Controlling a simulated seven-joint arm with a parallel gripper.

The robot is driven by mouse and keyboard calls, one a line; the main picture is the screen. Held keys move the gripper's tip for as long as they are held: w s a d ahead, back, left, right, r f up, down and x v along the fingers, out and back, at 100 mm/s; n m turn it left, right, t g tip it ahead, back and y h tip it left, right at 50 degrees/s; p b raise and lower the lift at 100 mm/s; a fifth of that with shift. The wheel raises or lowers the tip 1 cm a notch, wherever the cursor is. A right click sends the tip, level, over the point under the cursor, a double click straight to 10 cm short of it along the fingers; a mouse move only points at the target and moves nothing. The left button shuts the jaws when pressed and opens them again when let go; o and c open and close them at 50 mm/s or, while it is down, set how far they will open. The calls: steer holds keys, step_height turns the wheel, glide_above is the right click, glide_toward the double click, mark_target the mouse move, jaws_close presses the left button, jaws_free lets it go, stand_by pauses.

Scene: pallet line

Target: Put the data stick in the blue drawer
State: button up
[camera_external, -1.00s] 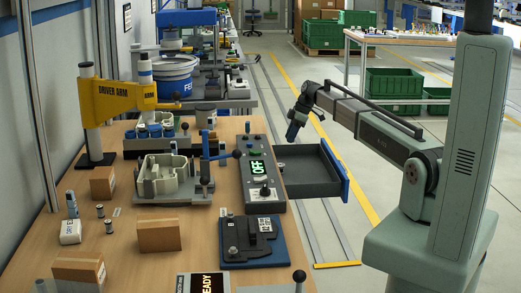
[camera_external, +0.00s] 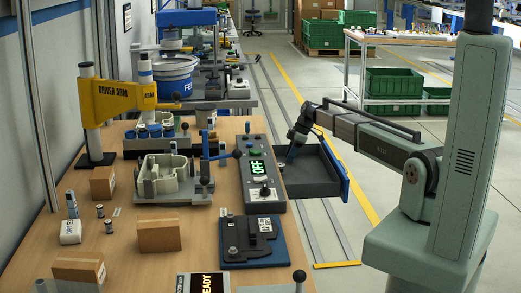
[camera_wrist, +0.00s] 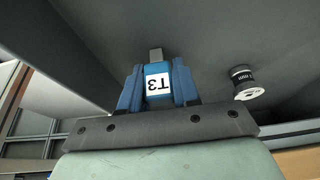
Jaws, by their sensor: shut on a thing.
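The blue drawer stands pulled out to the right of the control box, with a dark tray and a blue front (camera_external: 336,174). My gripper (camera_external: 291,157) reaches down into the drawer near its back left. In the wrist view my gripper (camera_wrist: 158,88) has its two blue fingers closed on the sides of the data stick (camera_wrist: 157,70). The stick is blue with a white T3 label and a metal plug pointing away from the gripper, over the grey drawer floor. Whether the plug touches the floor I cannot tell. The stick is not clear in the external view.
A small black and white spool (camera_wrist: 246,86) is in the drawer, right of the stick in the wrist view. The control box (camera_external: 262,178) with a green OFF display borders the drawer. A black fixture on a blue base (camera_external: 252,243) stands in front. The drawer's right part is free.

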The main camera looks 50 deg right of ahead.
steer(key=o, duration=1)
steer(key=shift+f, duration=0.15)
steer(key=v, duration=1.2)
